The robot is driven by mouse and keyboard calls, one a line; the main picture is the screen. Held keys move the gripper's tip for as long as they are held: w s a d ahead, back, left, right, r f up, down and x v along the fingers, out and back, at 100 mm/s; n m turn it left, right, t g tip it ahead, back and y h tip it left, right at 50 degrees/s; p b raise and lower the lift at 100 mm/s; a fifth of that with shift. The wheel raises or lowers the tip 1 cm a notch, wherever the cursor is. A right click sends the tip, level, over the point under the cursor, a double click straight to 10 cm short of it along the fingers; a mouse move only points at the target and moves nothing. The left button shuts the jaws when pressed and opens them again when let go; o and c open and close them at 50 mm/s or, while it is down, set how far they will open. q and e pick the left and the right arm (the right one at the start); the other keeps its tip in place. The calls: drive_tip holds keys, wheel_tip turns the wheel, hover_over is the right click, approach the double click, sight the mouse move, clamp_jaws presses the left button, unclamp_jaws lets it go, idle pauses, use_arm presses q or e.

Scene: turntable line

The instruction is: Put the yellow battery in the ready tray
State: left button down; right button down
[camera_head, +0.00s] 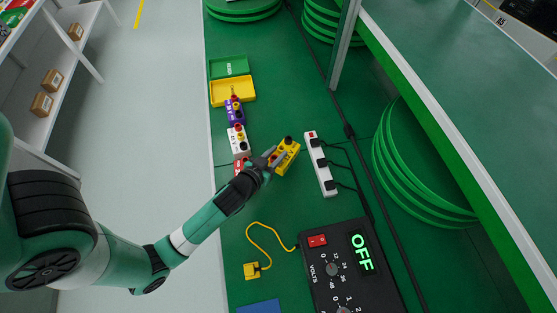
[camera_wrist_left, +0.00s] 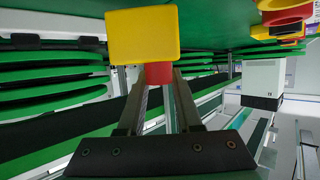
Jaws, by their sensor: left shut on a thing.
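My left gripper (camera_head: 274,157) is shut on the yellow battery (camera_head: 289,147), a yellow block with dark and red knobs, over the green bench. In the left wrist view my left gripper (camera_wrist_left: 158,82) has its fingers at the red part below the yellow battery (camera_wrist_left: 142,38). I cannot tell whether the battery touches the bench. A green tray (camera_head: 229,66) with small white lettering, too small to read surely, sits at the far left end of the bench. A yellow tray (camera_head: 233,101) adjoins it on the near side. My right gripper is not in view.
Purple (camera_head: 235,112), white (camera_head: 239,143) and red (camera_head: 241,162) blocks line the left edge, between trays and gripper. A white power strip (camera_head: 320,164) stands right of the battery. A black power unit (camera_head: 340,262) reads OFF. A yellow plug (camera_head: 251,270) lies nearer.

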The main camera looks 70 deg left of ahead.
use_arm(q)
drive_tip(key=shift+w+f+b, duration=0.2)
drive_tip(key=shift+f+b, duration=0.35)
drive_tip(key=shift+f, duration=0.4)
drive_tip(key=shift+w+f+b, duration=0.15)
drive_tip(key=shift+f+b, duration=0.35)
drive_tip(key=shift+f, duration=0.45)
drive_tip(key=shift+f, duration=0.1)
drive_tip(key=c, duration=0.6)
unclamp_jaws()
drive_tip(key=shift+s+d, duration=0.1)
drive_tip(key=shift+s, duration=0.05)
drive_tip(key=v, duration=1.1)
drive_tip(key=shift+s+r+p, duration=0.2)
drive_tip(key=shift+s+p, duration=0.1)
drive_tip(key=shift+p, duration=0.1)
drive_tip(key=shift+d, duration=0.1)
